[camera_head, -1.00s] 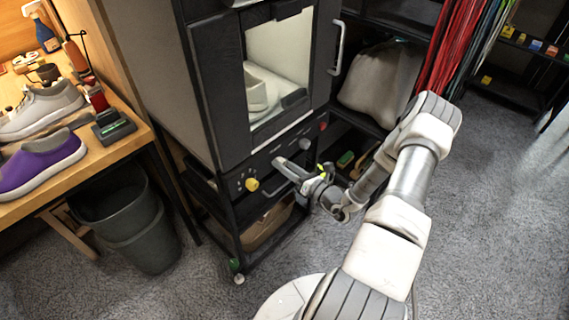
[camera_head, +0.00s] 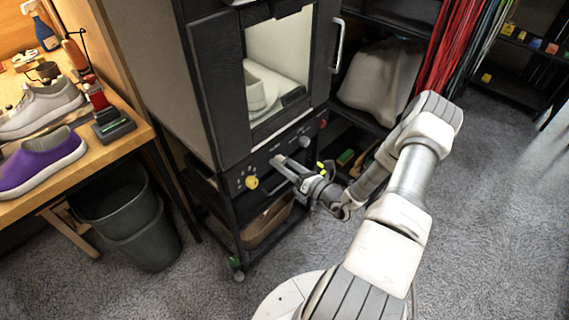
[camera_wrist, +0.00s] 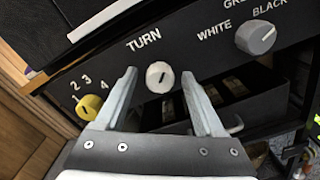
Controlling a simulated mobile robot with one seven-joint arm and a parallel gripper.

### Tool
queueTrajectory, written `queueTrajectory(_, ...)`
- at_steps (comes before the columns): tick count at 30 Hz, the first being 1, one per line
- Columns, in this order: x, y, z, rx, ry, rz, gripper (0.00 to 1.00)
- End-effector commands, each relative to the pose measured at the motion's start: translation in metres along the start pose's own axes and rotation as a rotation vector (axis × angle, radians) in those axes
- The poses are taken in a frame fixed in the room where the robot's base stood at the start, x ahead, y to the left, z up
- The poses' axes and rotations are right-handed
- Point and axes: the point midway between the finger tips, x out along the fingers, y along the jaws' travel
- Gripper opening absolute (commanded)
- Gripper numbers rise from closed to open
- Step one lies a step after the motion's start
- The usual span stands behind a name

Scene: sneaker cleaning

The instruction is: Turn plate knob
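The white knob (camera_wrist: 160,77) under the word TURN sits on the black front panel of the cabinet (camera_head: 229,172). In the wrist view it shows between my two fingertips. My gripper (camera_wrist: 158,72) is open, with one finger on each side of the knob, and no contact is visible. In the head view my gripper (camera_head: 288,167) reaches the panel below the cabinet window. There the fingers overlap the TURN knob's area, so I cannot tell the remaining gap. The knob's slot mark stands nearly upright.
A yellow knob (camera_wrist: 88,107) with numbers is left of the TURN knob. A grey knob (camera_wrist: 256,36) marked WHITE and BLACK is at the right. A white shoe (camera_head: 262,88) is behind the cabinet window. A bin (camera_head: 135,220) and workbench (camera_head: 120,150) are at the left.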

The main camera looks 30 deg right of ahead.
Motion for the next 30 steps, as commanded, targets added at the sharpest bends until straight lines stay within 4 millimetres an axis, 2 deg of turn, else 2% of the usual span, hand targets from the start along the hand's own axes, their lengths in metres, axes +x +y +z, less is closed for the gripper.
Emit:
queueTrajectory(5,-0.001,0.0,0.001,-0.001,-0.001,0.0,0.71)
queueTrajectory(10,-0.02,-0.001,0.002,-0.001,0.0,-0.004,0.71)
queueTrajectory(24,-0.131,-0.001,0.001,0.0,-0.002,-0.004,0.71)
queueTrajectory(30,-0.163,0.0,0.001,0.0,-0.001,-0.002,0.71)
